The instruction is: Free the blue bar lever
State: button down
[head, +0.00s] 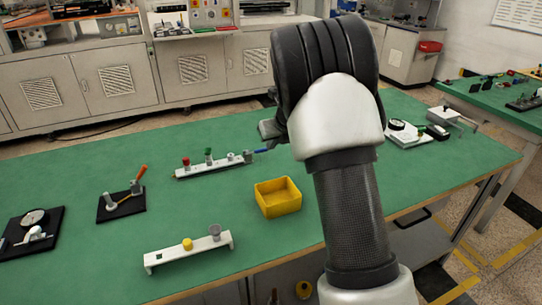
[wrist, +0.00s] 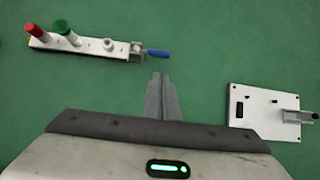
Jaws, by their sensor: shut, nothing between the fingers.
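A blue bar lever (wrist: 157,53) sticks out from a small grey bracket (wrist: 137,49) at the right end of a white rail (wrist: 80,45) in the wrist view. A small grey pin shows at the bracket. The blue lever (head: 262,150) and the rail (head: 212,168) also show in the head view, lying on the green table. My gripper (wrist: 160,77) is shut and empty in the wrist view. Its fingertips appear just below the lever in the picture, with green table between them. In the head view my arm hides most of the gripper.
The rail carries a red peg (wrist: 36,31), a green peg (wrist: 62,27) and a white knob (wrist: 109,44). A white plate with a grey clamp (wrist: 275,108) lies right. A yellow bin (head: 278,197) and a white stand with a yellow knob (head: 189,256) are nearer.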

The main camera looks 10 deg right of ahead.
aim_at(261, 151)
dwell(0.3)
jog(key=b+x, duration=0.2)
jog(key=x, duration=0.8)
jog(key=shift+w+r, duration=0.1)
jog(key=shift+r, duration=0.1)
jog(key=shift+a+p, duration=0.15)
jog(key=shift+p, duration=0.2)
